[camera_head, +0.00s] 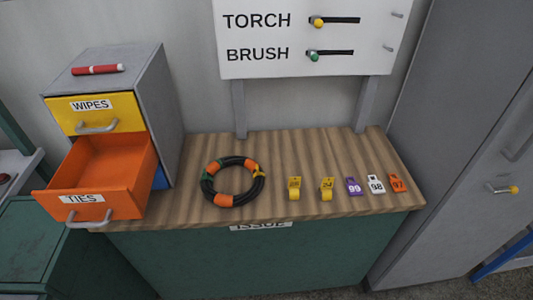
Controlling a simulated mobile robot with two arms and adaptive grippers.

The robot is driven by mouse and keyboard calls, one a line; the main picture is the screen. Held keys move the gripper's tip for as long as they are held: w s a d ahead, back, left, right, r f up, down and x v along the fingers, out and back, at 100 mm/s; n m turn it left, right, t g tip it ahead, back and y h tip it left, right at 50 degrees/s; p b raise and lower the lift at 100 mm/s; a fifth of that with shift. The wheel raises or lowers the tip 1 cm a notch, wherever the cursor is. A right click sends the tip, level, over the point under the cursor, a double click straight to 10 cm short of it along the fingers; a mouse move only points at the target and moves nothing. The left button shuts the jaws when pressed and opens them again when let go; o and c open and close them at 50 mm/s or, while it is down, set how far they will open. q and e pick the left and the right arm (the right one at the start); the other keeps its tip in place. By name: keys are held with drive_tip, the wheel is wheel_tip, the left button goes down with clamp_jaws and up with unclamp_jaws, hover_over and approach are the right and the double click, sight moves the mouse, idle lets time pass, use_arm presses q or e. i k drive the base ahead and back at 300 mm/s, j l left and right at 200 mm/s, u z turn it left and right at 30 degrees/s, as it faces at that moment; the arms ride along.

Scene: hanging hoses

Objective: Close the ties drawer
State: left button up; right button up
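The ties drawer (82,198) is orange, with a white TIES label and a grey bar handle (90,222) on its front. It is pulled out of the grey cabinet (162,92) toward the viewer, and its front reaches past the wooden worktop's front edge. Its inside looks empty as far as it shows. The yellow WIPES drawer (98,113) above it is shut. Part of a blue drawer (160,178) shows below and behind the orange one. Neither of my grippers is in the head view.
A coiled black and orange hose (233,181) lies on the worktop (290,152) to the right of the drawer. Several numbered tags (354,187) lie farther right. A red marker-like object (97,70) lies on the cabinet. A grey locker (470,150) stands at right.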

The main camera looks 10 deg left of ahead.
sight(105, 178)
drive_tip(key=u, duration=1.75)
